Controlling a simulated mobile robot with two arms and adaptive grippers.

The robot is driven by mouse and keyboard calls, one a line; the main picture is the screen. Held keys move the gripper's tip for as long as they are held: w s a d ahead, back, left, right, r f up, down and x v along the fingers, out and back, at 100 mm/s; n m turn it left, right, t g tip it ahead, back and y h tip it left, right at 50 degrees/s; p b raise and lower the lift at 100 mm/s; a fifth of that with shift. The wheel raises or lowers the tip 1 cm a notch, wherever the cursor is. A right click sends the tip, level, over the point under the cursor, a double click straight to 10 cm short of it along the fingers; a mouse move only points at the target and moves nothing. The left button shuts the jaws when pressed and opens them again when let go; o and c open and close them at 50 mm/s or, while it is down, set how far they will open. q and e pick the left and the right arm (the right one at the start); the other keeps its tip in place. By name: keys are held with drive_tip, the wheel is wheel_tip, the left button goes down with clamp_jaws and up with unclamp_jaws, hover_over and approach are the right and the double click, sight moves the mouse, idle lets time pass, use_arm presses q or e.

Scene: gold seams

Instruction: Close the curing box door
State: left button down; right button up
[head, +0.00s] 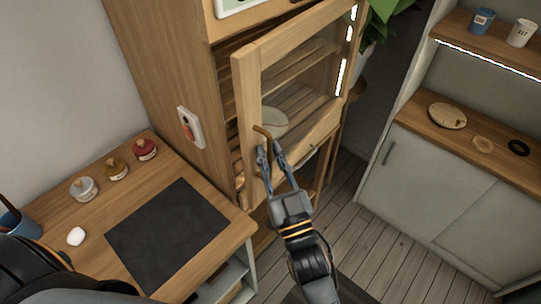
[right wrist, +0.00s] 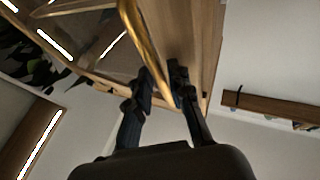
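The curing box (head: 180,75) is a tall wooden cabinet. Its door (head: 247,105), wood-framed with a clear pane, stands partly open toward me. The brass door handle (head: 263,131) is on the door's near edge. My right gripper (head: 269,150) is at this handle, fingers on either side of it. In the right wrist view the brass handle (right wrist: 142,42) runs between the fingertips (right wrist: 161,72), which look closed on it; the exact contact is partly hidden. My left gripper is not in view.
A bench (head: 215,252) at left holds a black mat (head: 168,232), several small jars and a blue cup (head: 18,224). A grey sideboard (head: 440,195) stands at right. Bare plank floor (head: 365,240) lies between. A plant (head: 385,25) is behind the door.

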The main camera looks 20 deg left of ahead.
drive_tip(key=shift+s+d, duration=0.1)
drive_tip(key=v, duration=1.1)
drive_tip(key=shift+s+d+f, duration=0.25)
